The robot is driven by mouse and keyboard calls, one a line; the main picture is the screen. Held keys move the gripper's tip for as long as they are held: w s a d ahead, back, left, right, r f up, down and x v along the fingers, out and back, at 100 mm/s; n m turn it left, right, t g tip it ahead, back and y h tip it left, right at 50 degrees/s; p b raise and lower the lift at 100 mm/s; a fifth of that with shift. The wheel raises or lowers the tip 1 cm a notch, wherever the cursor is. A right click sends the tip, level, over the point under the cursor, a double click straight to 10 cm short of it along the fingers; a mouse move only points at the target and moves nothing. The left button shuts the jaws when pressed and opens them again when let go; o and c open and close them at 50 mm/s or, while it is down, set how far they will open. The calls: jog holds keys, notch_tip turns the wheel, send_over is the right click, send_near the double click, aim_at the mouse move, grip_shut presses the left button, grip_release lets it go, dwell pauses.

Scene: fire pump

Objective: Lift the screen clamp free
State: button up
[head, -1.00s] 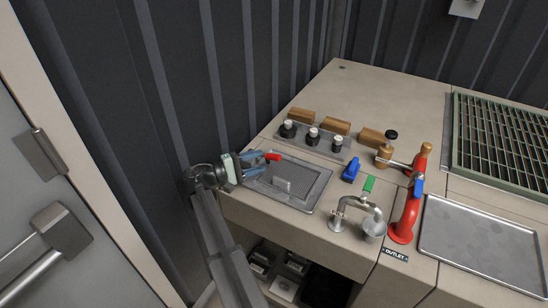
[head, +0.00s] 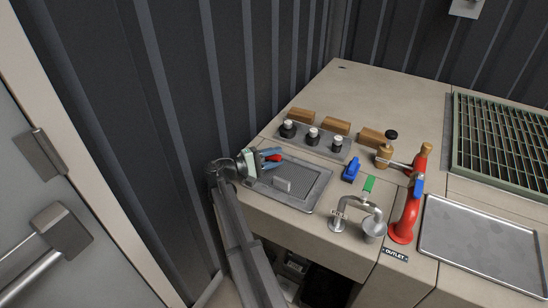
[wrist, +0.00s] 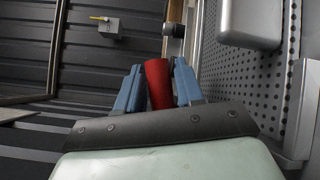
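The red handle of the screen clamp (head: 275,158) stands at the back left of the perforated screen tray (head: 318,185). In the wrist view the red handle (wrist: 159,84) reaches deep between my gripper's two blue fingers. My gripper (head: 268,155) is at the tray's left edge. Its fingertips (wrist: 158,72) stand close on both sides of the handle. I cannot tell whether both fingers press on it. The clamp's lower part is hidden by my gripper.
A blue handle (head: 351,170) and a curved metal pipe (head: 345,208) are to the right. The ribbed wall (head: 190,90) is close on the left.

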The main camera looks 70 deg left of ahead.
grip_shut()
dwell(0.4)
jog(key=shift+s+a+r+n+t+y, duration=0.2)
jog(key=shift+r+n+t, duration=0.25)
jog(key=shift+r+n, duration=0.2)
jog(key=shift+s+a+r+n+t+y, duration=0.1)
jog(key=shift+s+a+r+n+t, duration=0.1)
jog(key=shift+r+n+t, duration=0.4)
jog(key=r+n, duration=0.1)
jog(key=s+a+n+t+y, duration=0.1)
jog(key=shift+r+n, duration=0.35)
jog(key=shift+r, duration=0.05)
jog(key=n+y, duration=0.1)
jog(key=s+a+r+n+t, duration=0.1)
jog(key=r+n+y, duration=0.1)
jog(key=n, duration=0.1)
jog(key=shift+s+a+t+y, duration=0.25)
jog(key=shift+s+a+y, duration=0.05)
jog(key=shift+s, duration=0.05)
jog(key=shift+s+a+r+n+y, duration=0.15)
jog(key=shift+s+a+n+y, duration=0.15)
jog(key=shift+n+y, duration=0.45)
jog(key=shift+s+a+r+n+y, duration=0.15)
jog(key=shift+s+a+n+y, duration=0.25)
jog(key=shift+n, duration=0.5)
jog(key=shift+s+a+r+n+y, duration=0.15)
jog(key=shift+s+n+y, duration=0.05)
jog(key=shift+n+y, duration=0.55)
jog(key=shift+n, duration=0.3)
